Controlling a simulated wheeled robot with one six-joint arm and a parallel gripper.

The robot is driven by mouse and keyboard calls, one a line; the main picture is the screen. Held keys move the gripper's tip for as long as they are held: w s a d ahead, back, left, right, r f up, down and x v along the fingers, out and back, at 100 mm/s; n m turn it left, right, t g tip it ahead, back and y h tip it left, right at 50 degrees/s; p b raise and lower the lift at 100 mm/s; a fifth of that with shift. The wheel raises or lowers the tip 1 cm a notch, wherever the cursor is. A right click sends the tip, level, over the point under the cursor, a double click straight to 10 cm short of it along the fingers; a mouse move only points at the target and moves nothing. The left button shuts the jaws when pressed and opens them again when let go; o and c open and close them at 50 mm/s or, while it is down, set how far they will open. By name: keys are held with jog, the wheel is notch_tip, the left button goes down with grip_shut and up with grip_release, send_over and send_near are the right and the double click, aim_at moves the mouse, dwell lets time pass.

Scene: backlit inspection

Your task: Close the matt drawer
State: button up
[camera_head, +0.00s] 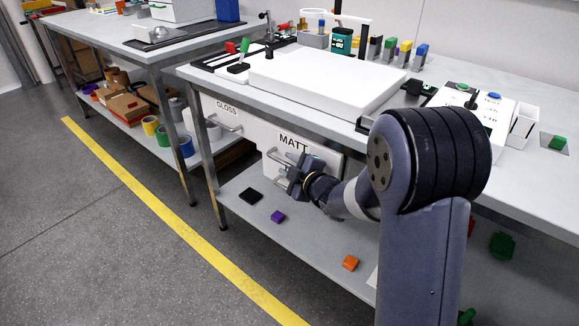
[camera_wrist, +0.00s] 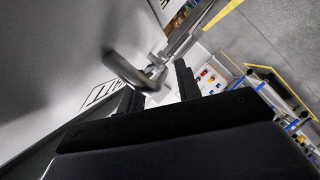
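The matt drawer (camera_head: 318,155) is a white front marked MATT under the bench top. It seems to stand out further than the gloss drawer (camera_head: 212,101), though by how much is hard to tell. Its grey bar handle (camera_head: 279,156) also shows close up in the wrist view (camera_wrist: 128,72). My gripper (camera_head: 296,178) is at the right end of this handle, in front of the drawer. In the wrist view my gripper (camera_wrist: 160,88) has its two dark fingers apart, with nothing clamped. The handle bar is by the left finger; whether they touch is unclear.
The bench's lower shelf (camera_head: 305,235) holds a black block (camera_head: 250,196), a purple block (camera_head: 278,216) and an orange block (camera_head: 350,263). A bench leg (camera_head: 208,180) stands left of the drawer. The floor in front is clear, with a yellow line (camera_head: 180,212).

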jog(key=shift+c, duration=0.3)
grip_shut()
jog(key=shift+w+d, duration=0.75)
jog(key=shift+w, duration=0.2)
jog(key=shift+o, duration=0.3)
grip_release()
jog(key=shift+w, duration=0.1)
jog(key=shift+d, duration=0.1)
jog(key=p+v, duration=0.1)
jog(key=v, duration=0.9)
jog(key=shift+s+d+p, duration=0.15)
jog(key=shift+s+p, duration=0.2)
jog(key=shift+s, duration=0.05)
